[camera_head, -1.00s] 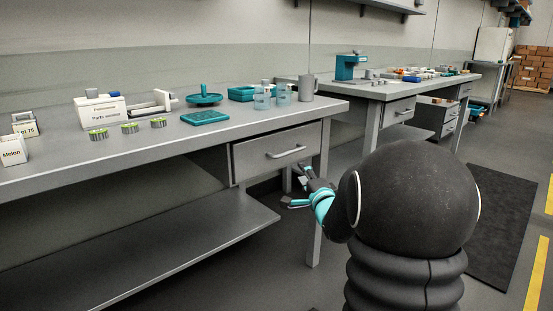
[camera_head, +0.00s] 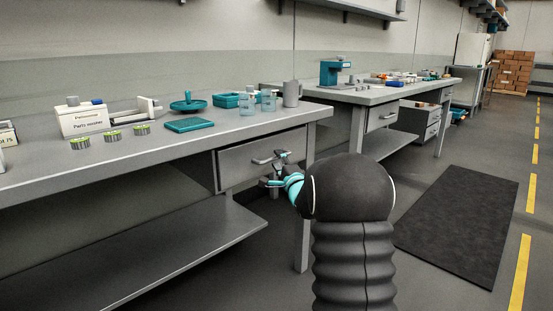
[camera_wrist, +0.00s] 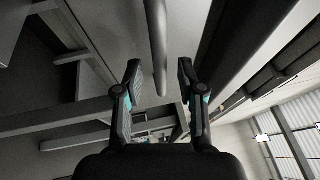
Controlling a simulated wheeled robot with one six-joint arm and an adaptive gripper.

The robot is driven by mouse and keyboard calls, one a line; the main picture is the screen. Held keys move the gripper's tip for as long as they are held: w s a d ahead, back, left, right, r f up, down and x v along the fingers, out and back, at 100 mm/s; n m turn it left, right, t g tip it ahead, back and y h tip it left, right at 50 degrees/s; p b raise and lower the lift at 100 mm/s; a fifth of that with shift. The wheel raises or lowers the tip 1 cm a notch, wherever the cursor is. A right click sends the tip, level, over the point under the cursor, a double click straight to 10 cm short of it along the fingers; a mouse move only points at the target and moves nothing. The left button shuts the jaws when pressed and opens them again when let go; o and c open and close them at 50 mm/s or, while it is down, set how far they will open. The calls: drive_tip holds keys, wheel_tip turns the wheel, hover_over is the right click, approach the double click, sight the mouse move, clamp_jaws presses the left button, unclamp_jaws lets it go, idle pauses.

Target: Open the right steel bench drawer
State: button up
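The near steel bench has a grey drawer (camera_head: 235,168) under the right end of its top. The drawer looks closed, its front flush with the frame. Its bar handle (camera_head: 262,160) is partly covered by my gripper (camera_head: 278,168), which is right at the drawer front. In the wrist view my gripper (camera_wrist: 160,82) is open, with a finger on each side. The handle (camera_wrist: 157,42) runs lengthwise in line with the gap between the fingertips, in front of the pale drawer front (camera_wrist: 187,35). No contact shows, and I cannot tell how deep the handle sits between the fingers.
A bench leg (camera_head: 302,240) stands beside the drawer. A second bench (camera_head: 370,95) stands behind. Floor around the dark mat (camera_head: 465,225) is clear.

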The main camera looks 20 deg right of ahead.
drive_tip(key=shift+w+r, duration=0.2)
drive_tip(key=shift+w, duration=0.85)
clamp_jaws()
drive_tip(key=shift+s+d, duration=0.15)
